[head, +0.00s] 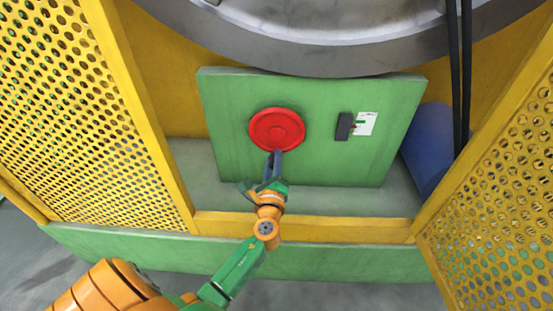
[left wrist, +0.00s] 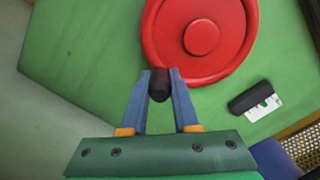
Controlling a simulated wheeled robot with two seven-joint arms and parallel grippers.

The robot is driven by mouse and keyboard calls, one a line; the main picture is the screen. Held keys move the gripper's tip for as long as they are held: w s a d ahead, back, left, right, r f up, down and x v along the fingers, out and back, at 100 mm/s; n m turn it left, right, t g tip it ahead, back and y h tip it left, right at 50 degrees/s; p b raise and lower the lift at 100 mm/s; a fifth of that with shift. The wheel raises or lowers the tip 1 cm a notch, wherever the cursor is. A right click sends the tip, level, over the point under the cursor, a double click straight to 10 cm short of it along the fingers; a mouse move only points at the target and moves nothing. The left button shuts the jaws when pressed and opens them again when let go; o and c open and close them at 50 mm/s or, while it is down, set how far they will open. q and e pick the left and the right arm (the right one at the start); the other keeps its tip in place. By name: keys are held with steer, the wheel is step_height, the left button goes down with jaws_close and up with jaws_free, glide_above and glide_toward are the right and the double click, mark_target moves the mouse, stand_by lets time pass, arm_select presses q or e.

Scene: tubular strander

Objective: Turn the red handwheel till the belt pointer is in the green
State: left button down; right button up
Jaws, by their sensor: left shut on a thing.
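The red handwheel (head: 277,129) is a round disc with a raised hub on the upright green panel (head: 310,165); it also shows in the left wrist view (left wrist: 203,38). My left gripper (head: 274,158) is at the wheel's lower rim. In the left wrist view its blue fingers (left wrist: 160,82) are shut on the black handle (left wrist: 158,85) of the wheel. Right of the wheel are a black block (head: 344,126) and a white scale card (head: 364,124) with a small green band. A tiny red mark lies by the band; I cannot tell whether it is in the green. My right gripper is not in view.
A large grey metal ring (head: 330,62) overhangs the panel. Yellow perforated guards stand at the left (head: 70,110) and right (head: 500,165). A yellow rail (head: 330,228) crosses in front. A blue cylinder (head: 428,140) and black belts (head: 460,80) are at the right.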

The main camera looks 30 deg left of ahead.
mark_target(254, 141)
arm_select(q)
steer(key=a+m+p, duration=0.1)
steer(key=s+m+p, duration=0.1)
steer(key=m, duration=0.1)
steer(key=shift+a+r+m+p, duration=0.3)
steer(key=shift+a+r+p, duration=0.05)
steer(key=shift+r, duration=0.05)
steer(key=m+p, duration=0.1)
steer(key=s+a+r+m+p, duration=0.1)
steer(key=m+p, duration=0.1)
steer(key=shift+a+r+m, duration=0.1)
steer(key=shift+a+m, duration=0.15)
steer(key=shift+m, duration=0.05)
steer(key=m+p, duration=0.1)
steer(key=a+r+m+p, duration=0.1)
steer(key=m, duration=0.1)
steer(key=shift+s+r+p, duration=0.1)
steer(key=shift+s+p, duration=0.2)
steer(key=shift+s+a+r+m+p, duration=0.15)
steer(key=shift+a+r+m+p, duration=0.15)
steer(key=shift+m+p, duration=0.6)
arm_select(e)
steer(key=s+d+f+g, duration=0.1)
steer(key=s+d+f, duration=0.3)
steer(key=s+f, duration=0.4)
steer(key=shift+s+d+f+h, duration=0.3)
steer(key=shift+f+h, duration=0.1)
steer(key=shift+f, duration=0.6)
